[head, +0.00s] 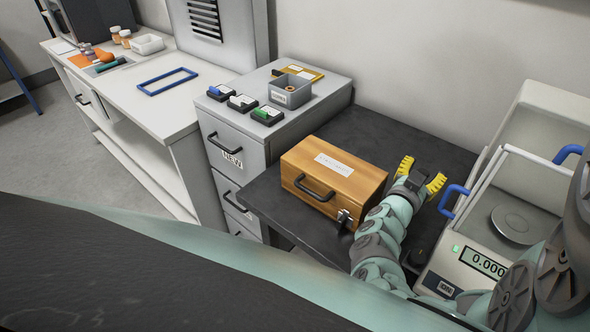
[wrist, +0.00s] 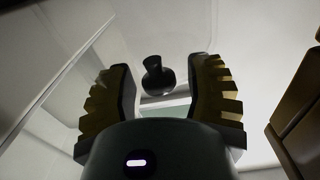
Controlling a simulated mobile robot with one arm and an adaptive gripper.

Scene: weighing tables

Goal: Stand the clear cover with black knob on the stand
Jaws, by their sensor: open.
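A black knob (wrist: 155,78) shows in the wrist view, between and beyond the fingertips of my gripper (wrist: 162,85). I cannot make out the outline of the clear cover around it. The fingers are apart, and I see no contact with the knob. In the head view my gripper (head: 422,173) has yellow ridged fingers spread open over the back of the dark table, between the wooden box and the balance. The cover does not show clearly there; my arm hides part of that area. I cannot pick out the stand in either view.
A wooden box (head: 335,184) with a black handle stands left of my gripper. A balance (head: 462,276) with clear panes and blue handles stands close on the right. A grey cabinet (head: 300,120) holds small boxes and a grey bin. A white bench (head: 130,95) is farther left.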

